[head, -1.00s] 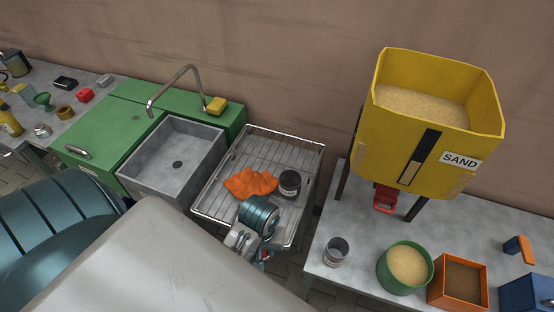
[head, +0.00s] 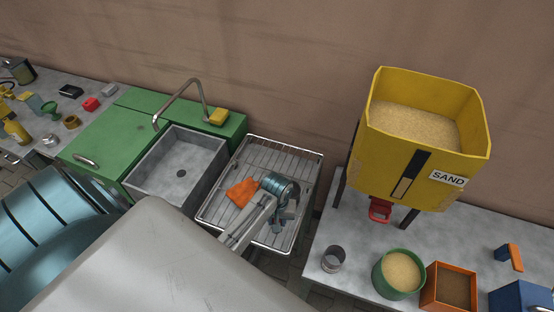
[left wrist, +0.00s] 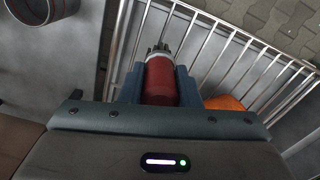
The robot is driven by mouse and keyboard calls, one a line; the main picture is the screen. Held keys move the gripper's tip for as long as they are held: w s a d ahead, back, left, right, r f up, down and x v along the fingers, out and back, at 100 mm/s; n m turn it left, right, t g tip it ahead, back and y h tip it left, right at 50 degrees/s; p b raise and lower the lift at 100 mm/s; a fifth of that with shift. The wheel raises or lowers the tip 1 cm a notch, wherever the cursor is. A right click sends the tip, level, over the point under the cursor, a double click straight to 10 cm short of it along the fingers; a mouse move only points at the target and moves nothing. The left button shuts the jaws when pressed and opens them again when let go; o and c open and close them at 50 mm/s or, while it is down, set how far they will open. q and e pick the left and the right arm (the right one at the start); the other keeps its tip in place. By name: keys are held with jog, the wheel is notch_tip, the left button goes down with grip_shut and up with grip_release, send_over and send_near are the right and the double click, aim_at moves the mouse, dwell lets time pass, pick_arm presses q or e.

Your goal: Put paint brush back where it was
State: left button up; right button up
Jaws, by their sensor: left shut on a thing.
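The paint brush shows in the left wrist view as a red handle (left wrist: 160,80) with a pale band and dark bristles pointing away from the camera. My left gripper (left wrist: 160,85) is shut on the handle, one blue finger on each side. In that view the brush is over the wire rack (left wrist: 198,42); I cannot tell its height above it. In the head view my left gripper (head: 282,220) is over the right part of the rack (head: 303,152), and the brush is hard to make out. My right gripper is not in view.
An orange cloth (head: 240,192) lies on the rack, partly behind my arm. A metal cup (head: 333,259) stands on the right table near a green sand bucket (head: 398,273) and a yellow sand hopper (head: 420,160). The grey sink (head: 178,165) is left of the rack.

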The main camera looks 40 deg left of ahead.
pick_arm(q)
jog(key=shift+f, duration=0.2)
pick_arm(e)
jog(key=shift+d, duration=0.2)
pick_arm(q)
jog(key=o, duration=1)
jog(key=shift+c, duration=0.2)
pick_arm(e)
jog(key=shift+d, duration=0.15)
pick_arm(q)
notch_tip(320, 180, up, 9)
jog(key=b, duration=0.3)
jog(key=shift+f, duration=0.2)
notch_tip(320, 180, up, 3)
jog(key=shift+f, duration=0.1)
jog(key=shift+r+p, duration=0.3)
jog(key=shift+r, duration=0.1)
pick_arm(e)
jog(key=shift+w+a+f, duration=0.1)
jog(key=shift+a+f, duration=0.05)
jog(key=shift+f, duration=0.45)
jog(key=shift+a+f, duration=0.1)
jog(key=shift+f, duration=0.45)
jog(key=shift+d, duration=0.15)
